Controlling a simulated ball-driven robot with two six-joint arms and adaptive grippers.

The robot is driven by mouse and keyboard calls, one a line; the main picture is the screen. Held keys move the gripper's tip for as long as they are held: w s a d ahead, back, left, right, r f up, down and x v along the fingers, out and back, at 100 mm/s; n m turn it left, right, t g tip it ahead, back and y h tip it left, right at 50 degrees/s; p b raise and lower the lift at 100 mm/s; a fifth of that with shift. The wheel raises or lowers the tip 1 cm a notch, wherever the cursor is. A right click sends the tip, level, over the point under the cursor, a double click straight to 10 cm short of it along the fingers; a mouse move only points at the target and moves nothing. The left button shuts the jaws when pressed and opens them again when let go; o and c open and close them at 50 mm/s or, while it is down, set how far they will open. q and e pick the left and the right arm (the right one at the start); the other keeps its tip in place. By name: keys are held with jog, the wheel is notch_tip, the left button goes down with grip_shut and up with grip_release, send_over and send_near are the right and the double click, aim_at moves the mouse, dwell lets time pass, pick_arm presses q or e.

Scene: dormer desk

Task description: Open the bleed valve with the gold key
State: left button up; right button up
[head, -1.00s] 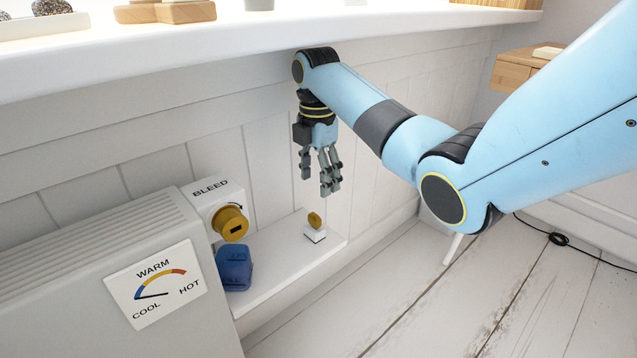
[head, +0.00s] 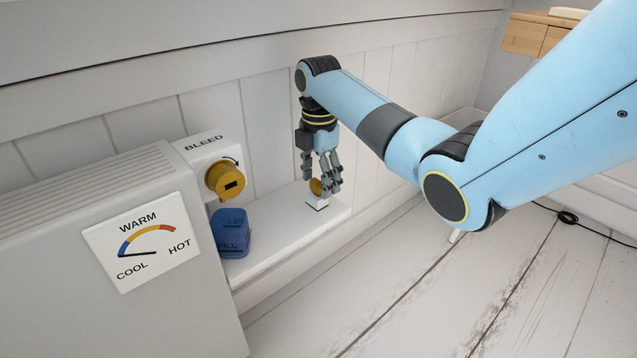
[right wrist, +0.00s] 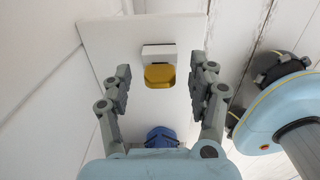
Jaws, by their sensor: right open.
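The gold key (head: 316,187) stands in a small white holder (head: 318,203) on the white ledge. My right gripper (head: 326,190) points down at the key, with its fingers around the key's top in the head view. In the right wrist view the fingers (right wrist: 161,88) are apart, and the gold key (right wrist: 160,76) shows between them with a gap on both sides. The bleed valve (head: 226,182) is a gold knob with a dark slot on a white box marked BLEED. A curved arrow shows above the knob. My left gripper is not in view.
A blue block (head: 231,233) stands on the ledge (head: 272,249) below the valve, between it and the key. The radiator (head: 90,240) bears a dial (head: 143,243) with its needle toward COOL. A wall of white boards runs behind the ledge. A black cable lies on the floor.

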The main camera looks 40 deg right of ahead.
dwell(0.3)
jog(key=c, duration=1.2)
